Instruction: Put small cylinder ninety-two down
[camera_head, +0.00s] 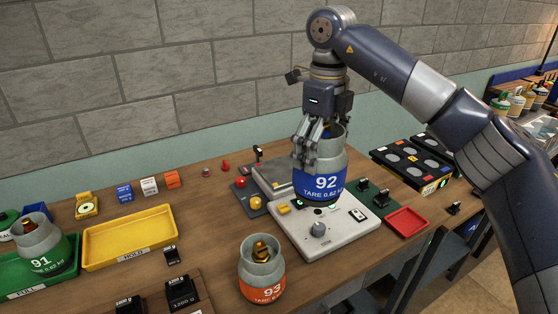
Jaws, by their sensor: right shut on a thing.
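The small cylinder ninety-two (322,185) is grey with a blue band that reads "92" and "TARE 0.62 KG". It is upright over the white and grey scale (340,232) near the middle of the table. I cannot tell whether its base touches the scale. My right gripper (318,150) comes down from above and is shut on the cylinder's top, with the fingers partly hiding its neck. My left gripper does not show.
Cylinder 93 (261,270), with an orange band, stands in front. Cylinder 91 (42,247) is in the green tray (65,277) at left, beside the yellow HOLD tray (130,238). A small red tray (407,222) lies right of the scale. Black weights (181,292) stand at front left.

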